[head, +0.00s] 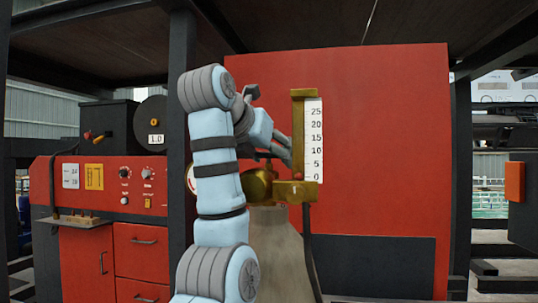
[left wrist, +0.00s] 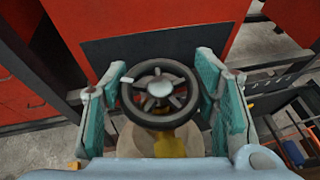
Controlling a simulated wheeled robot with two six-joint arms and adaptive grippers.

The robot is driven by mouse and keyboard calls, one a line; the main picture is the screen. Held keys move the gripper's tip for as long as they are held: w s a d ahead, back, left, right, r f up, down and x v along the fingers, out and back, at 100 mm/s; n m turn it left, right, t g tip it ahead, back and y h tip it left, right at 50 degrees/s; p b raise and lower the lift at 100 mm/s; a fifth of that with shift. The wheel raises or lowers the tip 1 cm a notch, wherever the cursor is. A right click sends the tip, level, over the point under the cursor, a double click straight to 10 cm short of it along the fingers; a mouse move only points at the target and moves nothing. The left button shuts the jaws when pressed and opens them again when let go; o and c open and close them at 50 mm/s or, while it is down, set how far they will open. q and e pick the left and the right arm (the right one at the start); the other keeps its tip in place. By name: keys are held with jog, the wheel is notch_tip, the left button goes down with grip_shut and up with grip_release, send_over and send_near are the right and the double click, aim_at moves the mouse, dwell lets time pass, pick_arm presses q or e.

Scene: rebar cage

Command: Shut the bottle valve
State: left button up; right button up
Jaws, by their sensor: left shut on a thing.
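The bottle (head: 276,258) is a beige-grey cylinder standing upright, partly hidden behind my left arm in the head view. A brass valve body (head: 258,187) sits on its top, joined to a gauge (head: 313,140) with a scale from 0 to 25. The valve's dark spoked handwheel (left wrist: 160,120) shows in the left wrist view, seen from above. My left gripper (head: 280,148) reaches down over the valve. In the left wrist view its two teal-padded fingers are shut on opposite sides of the wheel's rim. The wheel is mostly hidden in the head view. My right gripper is out of view.
A large red panel (head: 390,130) stands close behind the bottle. A black hose (head: 309,250) hangs down from the gauge. A red control cabinet (head: 110,190) with knobs and drawers is at the left. A dark post (head: 180,110) stands near my left arm.

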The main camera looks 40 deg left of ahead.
pick_arm(q)
jog(key=shift+m+h, duration=0.3)
jog(key=shift+h, duration=0.1)
jog(key=shift+f+m+h+b, duration=0.1)
jog(key=shift+m+h+b, duration=0.25)
jog(key=shift+m+h, duration=1.35)
jog(key=shift+h, duration=0.3)
jog(key=m+h+p, duration=0.1)
jog(key=m+h, duration=0.1)
jog(key=h, duration=0.1)
jog(key=shift+d, duration=0.1)
jog(key=shift+d+m+g+h+p, duration=0.1)
jog(key=shift+m+g+h+p, duration=0.6)
jog(key=shift+m+h+p, duration=0.75)
jog(key=shift+m, duration=0.25)
